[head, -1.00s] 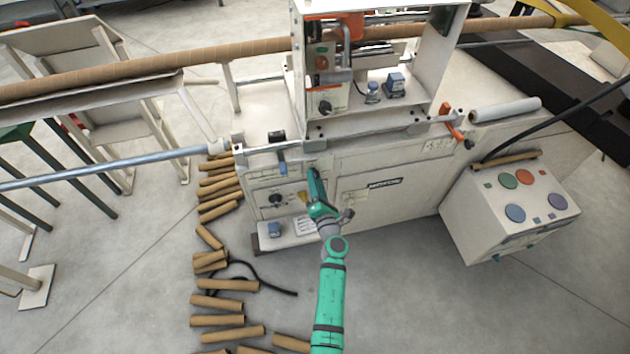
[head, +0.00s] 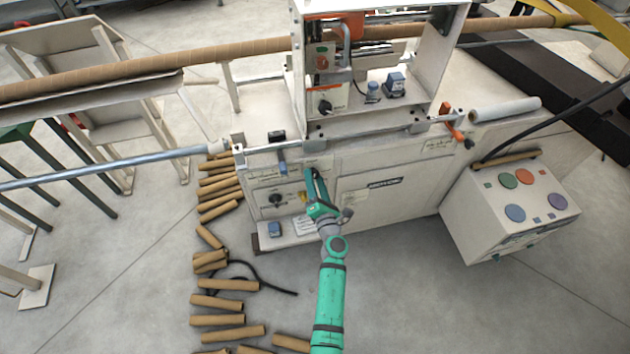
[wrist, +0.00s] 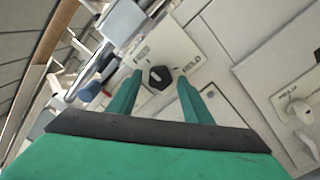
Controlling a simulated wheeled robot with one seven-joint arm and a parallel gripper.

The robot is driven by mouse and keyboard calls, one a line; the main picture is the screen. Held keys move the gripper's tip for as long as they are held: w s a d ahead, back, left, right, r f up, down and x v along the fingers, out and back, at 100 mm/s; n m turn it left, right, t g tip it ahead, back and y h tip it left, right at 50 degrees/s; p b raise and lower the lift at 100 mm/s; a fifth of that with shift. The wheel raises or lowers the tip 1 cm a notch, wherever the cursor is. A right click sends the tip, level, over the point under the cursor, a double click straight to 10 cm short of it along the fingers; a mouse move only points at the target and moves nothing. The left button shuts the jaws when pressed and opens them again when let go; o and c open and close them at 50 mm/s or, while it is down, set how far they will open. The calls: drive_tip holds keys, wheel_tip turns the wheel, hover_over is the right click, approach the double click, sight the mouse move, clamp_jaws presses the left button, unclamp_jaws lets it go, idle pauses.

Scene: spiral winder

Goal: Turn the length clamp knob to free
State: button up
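The length clamp knob (wrist: 159,77) is a small black knob on a pale label plate (wrist: 172,50) in the wrist view. The plate reads what looks like FREE at upper left and HELD at right. I cannot tell clearly which word the knob points to. My gripper (wrist: 160,80) is open, with one green finger on the left of the knob and one on the right, and gaps show on both sides. In the head view my gripper (head: 313,180) is at the machine's front panel and hides the knob.
A control box (head: 480,222) with coloured buttons stands at right. Cardboard tubes (head: 228,285) lie on the floor at left. The floor in front of the machine at right is clear.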

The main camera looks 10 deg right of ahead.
drive_tip(key=shift+s, duration=0.15)
drive_tip(key=s, duration=1)
drive_tip(key=shift+s, duration=0.25)
drive_tip(key=shift+s, duration=0.15)
drive_tip(key=s+a+r+m, duration=0.1)
drive_tip(key=s+a+m, duration=0.45)
drive_tip(key=s, duration=0.45)
drive_tip(key=s+a+r+m, duration=0.2)
drive_tip(key=s+a+m, duration=0.3)
drive_tip(key=s, duration=0.5)
drive_tip(key=s+a+r+m+g, duration=0.1)
drive_tip(key=s+a+r+m, duration=0.1)
drive_tip(key=s+r+m, duration=0.2)
drive_tip(key=s+a+r+m+g, duration=0.1)
drive_tip(key=s+r+m, duration=0.4)
drive_tip(key=s+m, duration=0.6)
drive_tip(key=shift+s+a+r+g, duration=0.3)
drive_tip(key=shift+s+a, duration=0.1)
drive_tip(key=shift+s, duration=0.7)
